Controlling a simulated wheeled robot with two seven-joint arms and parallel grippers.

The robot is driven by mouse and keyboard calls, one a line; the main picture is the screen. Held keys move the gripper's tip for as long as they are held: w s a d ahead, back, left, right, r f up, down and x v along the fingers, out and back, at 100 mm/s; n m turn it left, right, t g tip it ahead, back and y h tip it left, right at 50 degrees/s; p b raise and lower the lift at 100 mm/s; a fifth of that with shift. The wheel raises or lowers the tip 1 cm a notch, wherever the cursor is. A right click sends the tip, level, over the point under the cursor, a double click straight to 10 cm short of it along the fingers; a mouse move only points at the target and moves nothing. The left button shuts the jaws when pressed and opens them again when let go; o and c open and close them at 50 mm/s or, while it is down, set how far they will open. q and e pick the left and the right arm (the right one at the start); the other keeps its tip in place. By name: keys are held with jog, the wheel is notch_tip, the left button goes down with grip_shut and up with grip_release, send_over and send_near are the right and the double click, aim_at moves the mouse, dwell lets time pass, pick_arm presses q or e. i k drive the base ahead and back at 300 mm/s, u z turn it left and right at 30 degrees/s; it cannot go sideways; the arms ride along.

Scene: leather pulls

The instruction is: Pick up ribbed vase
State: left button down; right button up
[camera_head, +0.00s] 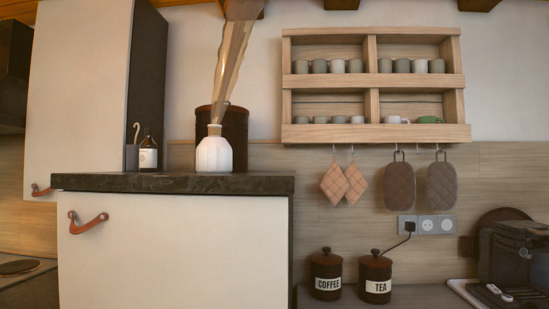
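A white ribbed vase (214,152) stands upright on the dark stone countertop (120,182), near its right part. It has a round body and a short narrow neck with a tan rim. A tall, pale brown feather-like stem rises from around its neck and leaves the top of the picture; I cannot tell exactly what it is. A dark brown round container (236,128) stands behind the vase and is partly hidden by it. Neither of my grippers shows in the head view.
A brown bottle (148,151) stands left of the vase by a small dark holder (131,158). A tall cabinet (80,90) rises behind at left. A wooden cup shelf (372,80) hangs at right. Coffee (326,274) and tea canisters (375,277) stand on the lower counter.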

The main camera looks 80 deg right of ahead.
aim_at(214, 153)
jog(key=z, duration=2.05)
